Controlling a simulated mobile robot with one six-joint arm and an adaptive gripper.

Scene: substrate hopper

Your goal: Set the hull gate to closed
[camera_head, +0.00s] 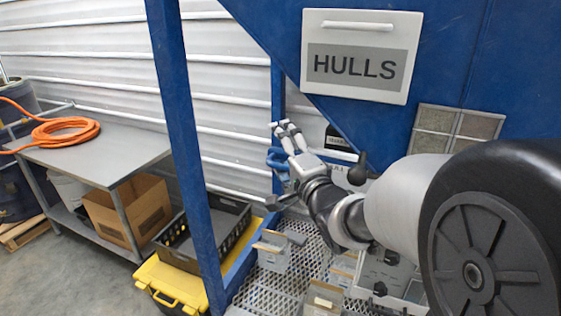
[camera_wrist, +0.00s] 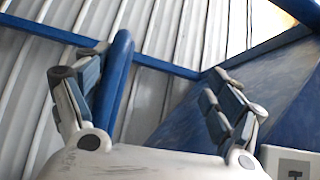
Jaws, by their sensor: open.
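The blue hopper (camera_head: 455,60) carries a white sign marked HULLS (camera_head: 360,66) and narrows downward on its left side. My gripper (camera_head: 283,127) is at the left of the hopper's sloped lower edge, with its fingers spread and nothing between them. In the wrist view my gripper (camera_wrist: 152,75) also shows open. Below the hopper's slope are a small dark labelled piece (camera_head: 338,138) and a black knob (camera_head: 361,169), partly behind my arm. I cannot tell which part is the hull gate or how it is set. My arm hides much of the hopper's lower part.
A blue post (camera_head: 185,140) stands left of my gripper. Several small bins (camera_head: 272,254) sit on a perforated metal deck (camera_head: 262,297) below. A metal table (camera_head: 110,150) with an orange hose (camera_head: 66,131), a cardboard box (camera_head: 128,208) and a black crate (camera_head: 203,232) are at left.

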